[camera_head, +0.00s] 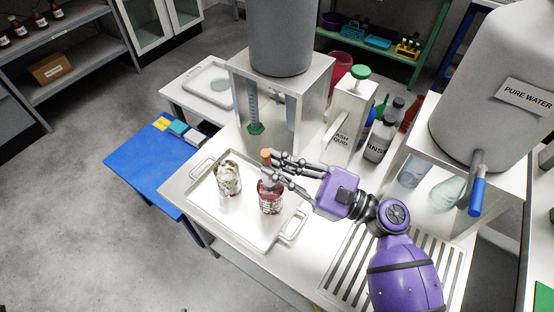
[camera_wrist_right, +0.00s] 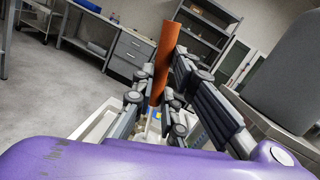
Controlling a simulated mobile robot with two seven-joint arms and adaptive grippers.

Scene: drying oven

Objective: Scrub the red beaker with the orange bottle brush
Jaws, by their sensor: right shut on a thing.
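The orange bottle brush shows its handle top (camera_head: 266,156) in the head view and a long orange shaft (camera_wrist_right: 165,55) in the right wrist view. My right gripper (camera_head: 270,168) comes in from the right and is shut on the brush, which stands roughly upright. Directly below the fingers is a reddish, patterned glass vessel, which looks like the red beaker (camera_head: 270,198), upright on the metal tray (camera_head: 236,226). The fingers hide where brush and beaker meet, so I cannot tell how deep the bristles are. My left gripper is not in view.
A whitish beaker (camera_head: 229,178) stands on the tray left of the red one. A wash-liquid dispenser (camera_head: 347,125), a rinse bottle (camera_head: 379,141) and a pure water tank (camera_head: 490,95) stand behind and right. A slotted drain (camera_head: 355,270) lies front right.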

